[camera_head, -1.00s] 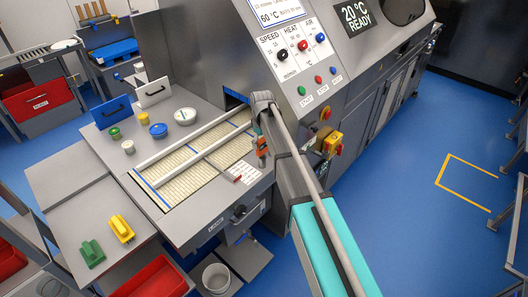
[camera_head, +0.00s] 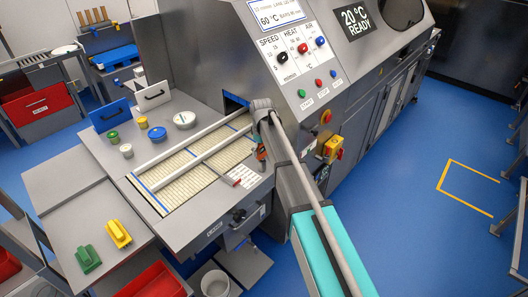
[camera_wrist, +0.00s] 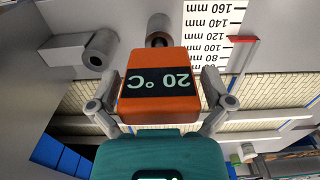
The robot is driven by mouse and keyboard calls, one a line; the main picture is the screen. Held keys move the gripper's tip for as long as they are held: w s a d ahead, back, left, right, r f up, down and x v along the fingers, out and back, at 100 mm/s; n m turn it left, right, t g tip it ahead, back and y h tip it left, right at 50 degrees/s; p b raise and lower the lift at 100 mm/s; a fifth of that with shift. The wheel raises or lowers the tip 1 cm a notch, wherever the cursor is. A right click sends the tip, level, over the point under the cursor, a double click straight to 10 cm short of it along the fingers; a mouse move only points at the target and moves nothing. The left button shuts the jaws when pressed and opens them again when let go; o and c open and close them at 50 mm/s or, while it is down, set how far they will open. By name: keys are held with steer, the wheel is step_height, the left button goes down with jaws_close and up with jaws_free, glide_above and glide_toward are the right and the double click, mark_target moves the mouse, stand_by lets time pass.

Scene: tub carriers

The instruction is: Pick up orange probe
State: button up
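The orange probe (camera_wrist: 160,102) fills the middle of the wrist view, with a black display reading "20 °C" upside down to me. My gripper (camera_wrist: 160,92) has one grey finger on each side of it, close against its sides; I cannot tell whether both pads press on it. The teal palm lies just below the probe in this view. In the head view the probe (camera_head: 261,153) is a small orange patch under my gripper (camera_head: 258,139), by the right end of the conveyor bed. Its lower end is hard to make out.
A white millimetre scale (camera_wrist: 216,25) and a grey cylinder (camera_wrist: 101,48) lie beyond the probe. Rails (camera_head: 190,147) run over the conveyor bed. The grey machine rises behind my arm. Tubs, including a blue-lidded one (camera_head: 157,134), stand on the ledge at left.

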steer(key=c, duration=0.9)
steer(key=shift+r, duration=0.2)
steer(key=shift+r+p, duration=0.15)
steer(key=shift+p, duration=0.2)
steer(key=shift+c, duration=0.7)
step_height(320, 180, up, 9)
steer(key=p, duration=0.9)
steer(key=shift+r, duration=0.15)
steer(key=shift+c, duration=0.2)
